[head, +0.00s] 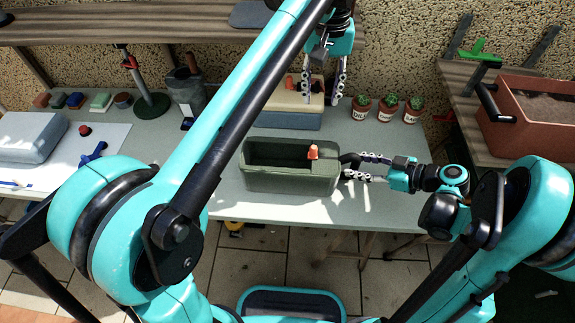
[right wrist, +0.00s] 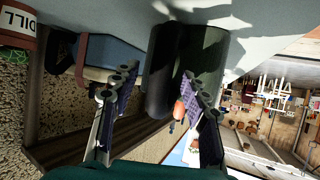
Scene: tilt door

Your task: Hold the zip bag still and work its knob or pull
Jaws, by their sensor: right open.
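A dark green, box-shaped open bag (head: 290,182) stands on the grey table. An orange pull (head: 313,152) sits at its top rim towards the right; it also shows in the right wrist view (right wrist: 179,111). My right gripper (head: 356,165) is open at the bag's right end. A dark rounded part (right wrist: 160,75) of the bag shows between and beyond its fingers in the right wrist view; I cannot tell whether they touch it. My left gripper (head: 321,90) hangs with fingers apart and pointing down, above the back of the table, away from the bag.
A blue and tan box (head: 288,120) stands behind the bag, below my left gripper. Several potted cacti (head: 388,107) stand at the back right. A grey case (head: 30,138) and a blue tool (head: 93,153) lie at the left. The table in front of the bag is clear.

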